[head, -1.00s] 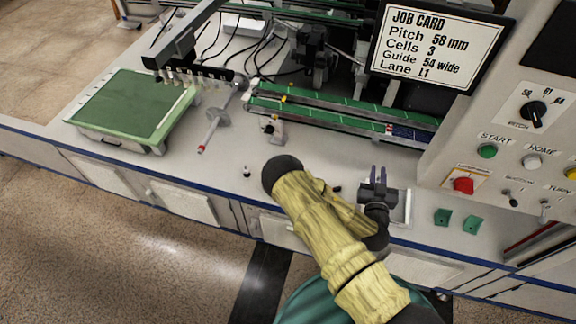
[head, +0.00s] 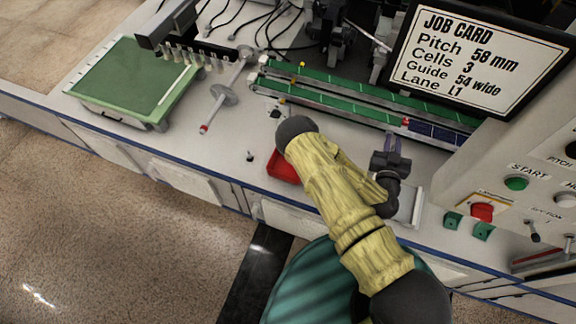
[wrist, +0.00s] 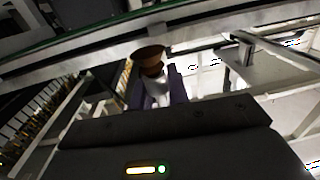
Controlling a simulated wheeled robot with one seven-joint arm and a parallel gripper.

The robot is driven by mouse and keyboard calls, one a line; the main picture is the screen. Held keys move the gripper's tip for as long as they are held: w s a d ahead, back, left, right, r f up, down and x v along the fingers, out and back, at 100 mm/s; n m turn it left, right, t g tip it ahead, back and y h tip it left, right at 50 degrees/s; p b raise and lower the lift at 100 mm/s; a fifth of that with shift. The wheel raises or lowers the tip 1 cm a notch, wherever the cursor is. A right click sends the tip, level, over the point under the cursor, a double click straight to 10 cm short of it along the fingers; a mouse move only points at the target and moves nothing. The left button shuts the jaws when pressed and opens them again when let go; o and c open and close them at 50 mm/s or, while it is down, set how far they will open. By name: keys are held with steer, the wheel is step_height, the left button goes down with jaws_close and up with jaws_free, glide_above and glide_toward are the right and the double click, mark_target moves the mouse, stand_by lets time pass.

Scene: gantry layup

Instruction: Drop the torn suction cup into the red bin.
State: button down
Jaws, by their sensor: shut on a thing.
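My gripper (head: 391,146) is over the bench, to the right of my yellow-sleeved arm, with its purple fingers pointing away toward the rails. In the wrist view the fingers (wrist: 160,88) are shut on a suction cup (wrist: 151,56), brown and round on a pale stem. I cannot make out a tear in it. The red bin (head: 283,168) sits on the bench left of my arm, which hides its right part. My gripper is apart from the bin, to its right.
A small dark piece (head: 250,156) stands on the bench left of the bin. Green conveyor rails (head: 340,93) run behind. A pale tray (head: 411,207) lies near the front edge, with green blocks (head: 453,220) beside it. The control panel stands at right.

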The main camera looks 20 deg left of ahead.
steer(key=s+a+y+b, duration=0.1)
steer(key=a+b, duration=0.5)
steer(key=a, duration=0.8)
steer(key=s+a+f+n+b, duration=0.1)
steer(key=s+a+b, duration=0.2)
steer(key=a+b, duration=0.4)
steer(key=a, duration=0.8)
steer(key=shift+s+a+f+y, duration=0.15)
steer(key=shift+a+f+y, duration=0.1)
steer(key=shift+y, duration=0.15)
step_height(320, 180, down, 6)
steer(key=b, duration=0.4)
steer(key=shift+d, duration=0.1)
steer(key=c, duration=1.3)
jaws_free()
steer(key=shift+s, duration=0.1)
